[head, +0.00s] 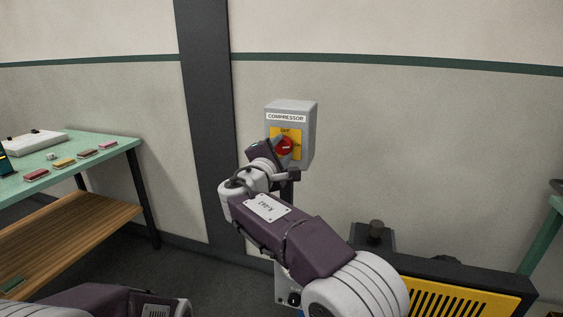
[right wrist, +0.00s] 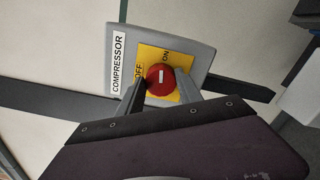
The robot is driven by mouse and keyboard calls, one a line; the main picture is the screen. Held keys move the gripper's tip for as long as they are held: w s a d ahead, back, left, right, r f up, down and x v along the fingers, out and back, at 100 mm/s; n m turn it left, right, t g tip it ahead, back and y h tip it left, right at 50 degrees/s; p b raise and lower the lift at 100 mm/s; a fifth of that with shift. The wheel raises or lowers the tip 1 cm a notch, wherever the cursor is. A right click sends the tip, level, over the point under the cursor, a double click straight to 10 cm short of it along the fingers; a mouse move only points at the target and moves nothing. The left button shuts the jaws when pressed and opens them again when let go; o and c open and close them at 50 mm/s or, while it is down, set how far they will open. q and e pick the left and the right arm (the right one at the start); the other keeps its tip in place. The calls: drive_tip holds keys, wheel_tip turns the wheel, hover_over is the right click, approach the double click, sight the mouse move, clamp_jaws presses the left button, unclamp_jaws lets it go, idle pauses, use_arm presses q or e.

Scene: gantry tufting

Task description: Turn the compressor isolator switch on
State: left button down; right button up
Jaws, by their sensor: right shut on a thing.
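The compressor isolator switch is a grey box (head: 306,135) on the wall post, with a white COMPRESSOR label and a yellow plate (head: 297,137). Its red knob (head: 286,147) is partly hidden by my right gripper (head: 280,147) in the head view. In the right wrist view the red knob (right wrist: 161,80) sits between the two fingers of my right gripper (right wrist: 160,88), which is shut on it. My left gripper is out of view.
A green-topped bench (head: 112,142) with a wooden lower shelf stands at left, carrying several small coloured blocks and a white device (head: 36,142). A dark wall column (head: 208,120) stands just left of the switch. The wall right of the switch is bare.

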drive_tip(key=shift+r+m+b, duration=0.2)
drive_tip(key=shift+m+b, duration=0.65)
drive_tip(key=shift+m, duration=0.15)
drive_tip(key=shift+w+r, duration=0.1)
drive_tip(key=o, duration=1)
drive_tip(key=shift+c, duration=0.2)
drive_tip(key=o, duration=0.4)
drive_tip(key=shift+w, duration=0.1)
drive_tip(key=shift+w+a+f, duration=0.15)
drive_tip(key=shift+w+f, duration=0.1)
drive_tip(key=shift+f, duration=0.05)
drive_tip(key=shift+s, duration=0.3)
drive_tip(key=b+v, duration=0.1)
drive_tip(key=v, duration=0.7)
drive_tip(key=shift+s+b, duration=0.3)
drive_tip(key=shift+b, duration=0.1)
drive_tip(key=shift+a, duration=0.1)
